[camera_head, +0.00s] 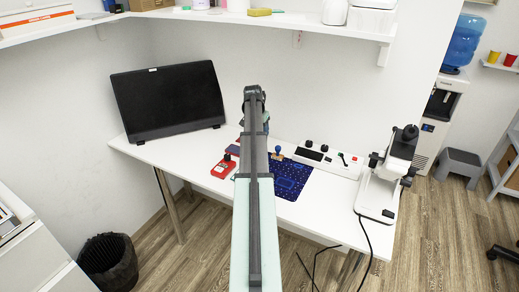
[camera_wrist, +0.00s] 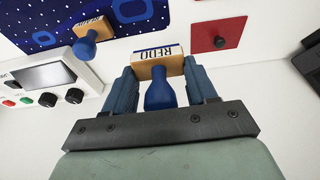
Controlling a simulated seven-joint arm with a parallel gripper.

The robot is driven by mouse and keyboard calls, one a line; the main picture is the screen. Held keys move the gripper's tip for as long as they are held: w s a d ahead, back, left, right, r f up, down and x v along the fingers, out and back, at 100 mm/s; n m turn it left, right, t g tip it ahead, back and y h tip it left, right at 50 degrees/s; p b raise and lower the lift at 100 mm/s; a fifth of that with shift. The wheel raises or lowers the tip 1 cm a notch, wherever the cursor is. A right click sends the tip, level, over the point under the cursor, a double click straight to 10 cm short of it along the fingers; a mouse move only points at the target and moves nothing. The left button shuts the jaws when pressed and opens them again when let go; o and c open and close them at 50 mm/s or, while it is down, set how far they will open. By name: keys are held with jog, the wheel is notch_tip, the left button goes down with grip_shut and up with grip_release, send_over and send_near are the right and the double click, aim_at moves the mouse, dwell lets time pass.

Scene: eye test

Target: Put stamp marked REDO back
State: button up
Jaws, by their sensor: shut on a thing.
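The REDO stamp (camera_wrist: 162,92) has a blue handle and a pale wooden head, with REDO upside down in the wrist view. My gripper (camera_wrist: 163,80) is shut on it, with a finger on either side. I cannot tell its height above the table. In the head view the mat (camera_head: 290,180) and a stamp (camera_head: 278,152) show right of my arm; my arm hides most of my gripper and the held stamp.
A dark red square pad with a black knob (camera_wrist: 219,34) lies right of the mat in the wrist view. A white panel with knobs (camera_head: 330,159) stands behind the mat. A red device (camera_head: 224,167), a dark monitor (camera_head: 170,100) and a white microscope-like device (camera_head: 385,180) share the table.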

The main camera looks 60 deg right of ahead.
jog(key=shift+f, duration=4.4)
jog(key=shift+f, duration=0.1)
jog(key=o, duration=0.8)
jog(key=shift+o, duration=0.2)
jog(key=v, duration=1.2)
